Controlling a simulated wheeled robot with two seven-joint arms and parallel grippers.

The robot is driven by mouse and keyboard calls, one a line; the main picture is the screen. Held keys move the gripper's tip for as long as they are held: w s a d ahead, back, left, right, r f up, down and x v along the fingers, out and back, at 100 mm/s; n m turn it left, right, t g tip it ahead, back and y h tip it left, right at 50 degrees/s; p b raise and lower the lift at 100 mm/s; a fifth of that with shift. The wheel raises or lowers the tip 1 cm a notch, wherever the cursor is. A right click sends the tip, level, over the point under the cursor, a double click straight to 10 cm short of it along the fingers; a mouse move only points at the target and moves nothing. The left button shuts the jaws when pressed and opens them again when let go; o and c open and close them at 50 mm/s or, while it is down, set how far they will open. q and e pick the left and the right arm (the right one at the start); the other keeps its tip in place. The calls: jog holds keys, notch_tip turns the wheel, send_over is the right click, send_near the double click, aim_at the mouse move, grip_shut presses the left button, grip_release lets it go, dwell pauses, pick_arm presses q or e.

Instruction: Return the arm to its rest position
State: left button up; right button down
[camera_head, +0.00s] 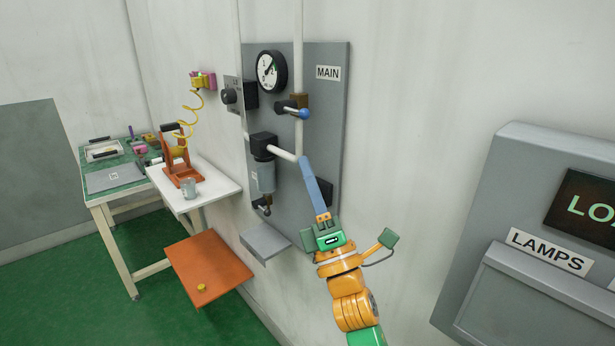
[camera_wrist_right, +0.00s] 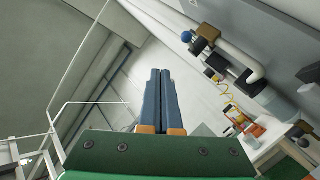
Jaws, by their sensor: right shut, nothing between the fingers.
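My right gripper (camera_head: 305,163) is in front of the grey MAIN panel, its long blue fingers pointing up toward the white pipe. In the right wrist view its two blue fingers (camera_wrist_right: 160,75) lie side by side, shut and with nothing between them. My orange and green right arm comes up from the bottom of the head view. In the head view the fingertips overlap the pipe elbow; I cannot tell whether they touch it. The wrist view shows open space beyond them. My left gripper is in neither view.
The grey MAIN panel (camera_head: 333,110) carries a gauge (camera_head: 271,71), a blue-knobbed valve (camera_head: 304,113) and a filter bowl (camera_head: 265,178). A small grey shelf (camera_head: 265,242) juts out below. A LAMPS box (camera_head: 545,250) is at right. A white shelf (camera_head: 215,187) and an orange shelf (camera_head: 215,270) stand left.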

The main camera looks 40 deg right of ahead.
jog(key=shift+w+d+f+h, duration=0.1)
jog(key=shift+d+h, duration=0.2)
jog(key=shift+d, duration=0.05)
jog(key=w+a+f+m+g+y, duration=0.1)
jog(key=w+f+m+g, duration=0.15)
jog(key=f, duration=0.75)
jog(key=w+a+f+m+g+y, duration=0.15)
jog(key=f+g, duration=0.25)
jog(key=f, duration=0.6)
jog(key=w+f+m+g+y, duration=0.1)
jog(key=w+f+m+g, duration=0.2)
jog(key=f, duration=0.7)
jog(key=s+a+f+m+g+y, duration=0.1)
jog(key=s+f+m+g, duration=0.15)
jog(key=f, duration=0.55)
jog(key=s+a+f+m+g, duration=0.15)
jog(key=s+f, duration=0.25)
jog(key=f, duration=0.4)
jog(key=s+a+f+m+g, duration=0.3)
jog(key=s+f+g, duration=0.2)
jog(key=s+f, duration=0.75)
jog(key=s+a+f+m+g, duration=0.1)
jog(key=s+f+m+g, duration=0.1)
jog(key=s, duration=0.9)
jog(key=s+f+m+g+y, duration=0.1)
jog(key=s+f+m+g, duration=0.1)
jog(key=s+f+g, duration=0.2)
jog(key=s+f, duration=0.3)
jog(key=s, duration=0.3)
jog(key=shift+s+a+g, duration=0.35)
